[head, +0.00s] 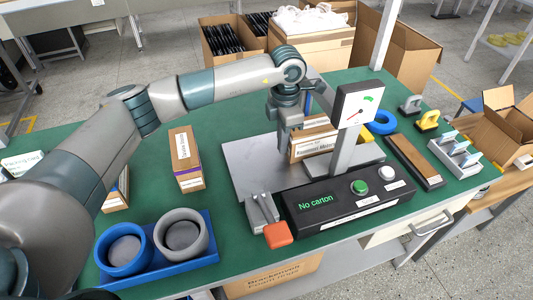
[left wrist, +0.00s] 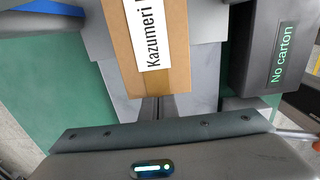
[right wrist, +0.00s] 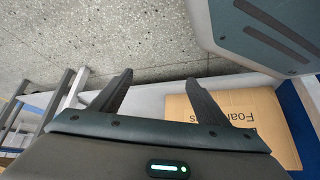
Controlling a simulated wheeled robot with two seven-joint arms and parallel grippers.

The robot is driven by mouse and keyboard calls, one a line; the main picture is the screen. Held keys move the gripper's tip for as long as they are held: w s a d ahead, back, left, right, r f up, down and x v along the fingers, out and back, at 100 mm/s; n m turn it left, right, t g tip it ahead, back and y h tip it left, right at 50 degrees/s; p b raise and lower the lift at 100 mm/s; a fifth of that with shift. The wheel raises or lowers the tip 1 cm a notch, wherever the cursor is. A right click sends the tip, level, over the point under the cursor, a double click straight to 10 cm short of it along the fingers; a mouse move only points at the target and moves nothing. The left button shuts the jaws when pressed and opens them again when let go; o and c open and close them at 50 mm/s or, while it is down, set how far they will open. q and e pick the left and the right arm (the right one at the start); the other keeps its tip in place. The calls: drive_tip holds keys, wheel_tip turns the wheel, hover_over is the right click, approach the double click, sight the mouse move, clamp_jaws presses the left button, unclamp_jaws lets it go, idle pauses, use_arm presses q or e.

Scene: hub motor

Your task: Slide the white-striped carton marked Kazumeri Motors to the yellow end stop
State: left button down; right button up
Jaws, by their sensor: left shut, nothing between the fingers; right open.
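The Kazumeri Motors carton (head: 314,146), brown with a white label strip, sits on the grey metal plate (head: 248,168) behind the dial post. My left gripper (head: 291,146) is at its left end, fingers shut and empty. In the left wrist view the carton (left wrist: 150,85) lies just beyond the closed fingertips (left wrist: 158,106); whether they touch it I cannot tell. A yellow strip, apparently the end stop (head: 374,164), shows at the plate's right end, partly hidden by the post. My right gripper (right wrist: 158,82) is open and empty, with floor beyond it.
The dial post (head: 347,145) and black console (head: 340,205) reading "No carton" stand in front of the carton. A purple-striped carton (head: 186,165) stands left of the plate. A blue tray (head: 165,262) holds two rings. A blue ring (head: 381,123) lies behind the plate's right end.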

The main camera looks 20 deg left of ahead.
sight(300, 139)
use_arm(q)
drive_tip(key=w+d+b, duration=0.2)
drive_tip(key=d, duration=0.1)
drive_tip(key=shift+f, duration=0.1)
drive_tip(key=shift+w+d, duration=0.5)
drive_tip(key=shift+d, duration=0.1)
use_arm(e)
drive_tip(key=s+d+f+g, duration=0.2)
drive_tip(key=d, duration=0.1)
drive_tip(key=shift+s+f+h, duration=0.25)
drive_tip(key=shift+s+h, duration=0.05)
drive_tip(key=shift+h, duration=0.1)
use_arm(q)
drive_tip(key=shift+a, duration=0.15)
use_arm(e)
drive_tip(key=shift+s, duration=0.1)
